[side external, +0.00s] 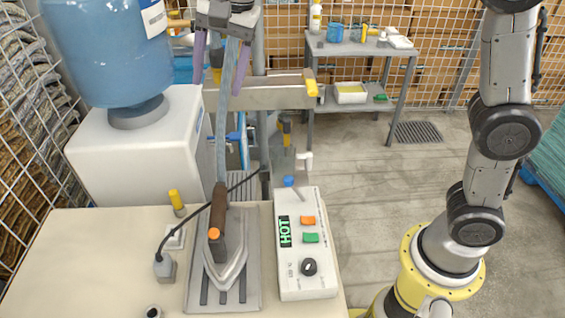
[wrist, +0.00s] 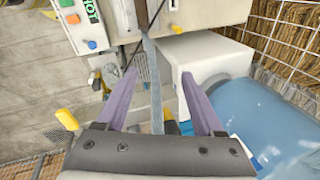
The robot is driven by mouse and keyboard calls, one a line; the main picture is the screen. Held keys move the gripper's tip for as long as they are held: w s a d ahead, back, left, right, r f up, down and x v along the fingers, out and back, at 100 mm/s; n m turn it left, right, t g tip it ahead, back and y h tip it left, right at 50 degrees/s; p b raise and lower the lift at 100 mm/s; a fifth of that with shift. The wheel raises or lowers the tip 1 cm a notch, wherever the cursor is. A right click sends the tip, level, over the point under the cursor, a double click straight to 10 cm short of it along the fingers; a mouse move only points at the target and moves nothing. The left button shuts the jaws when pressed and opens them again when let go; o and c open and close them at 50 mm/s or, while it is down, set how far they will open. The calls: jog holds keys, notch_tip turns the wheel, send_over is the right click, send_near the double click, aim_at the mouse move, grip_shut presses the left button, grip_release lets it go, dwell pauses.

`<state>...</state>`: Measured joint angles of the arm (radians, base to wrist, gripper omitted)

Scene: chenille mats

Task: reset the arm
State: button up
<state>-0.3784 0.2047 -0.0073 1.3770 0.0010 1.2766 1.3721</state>
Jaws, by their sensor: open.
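My gripper (side external: 217,84) hangs high in the side external view, above the back of the worktable, fingers pointing down. Its two purple fingers stand apart, and in the wrist view my gripper (wrist: 160,75) also shows spread. A pale blue strip (side external: 222,135) runs from near the gripper down to the iron in the side view. It passes between the fingers in the wrist view (wrist: 154,95); I cannot tell whether it touches them. The iron (side external: 228,262), with a brown handle and orange end, rests on a metal plate (side external: 250,292), well below my gripper.
A white control box (side external: 309,275) reading "HOT" stands right of the iron. A white cabinet (side external: 125,155) bears a big blue water bottle (side external: 108,60) at left. A black cord (side external: 196,213) crosses the worktable (side external: 75,250).

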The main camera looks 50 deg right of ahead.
jog(key=s+d+r+n+t, duration=0.2)
jog(key=s+d, duration=1.1)
jog(key=s, duration=0.1)
jog(key=s+d+f+n+h, duration=0.1)
jog(key=s+d+f+n, duration=0.3)
jog(key=s+f+n, duration=0.5)
jog(key=shift+s+f, duration=1.45)
jog(key=shift+f, duration=0.1)
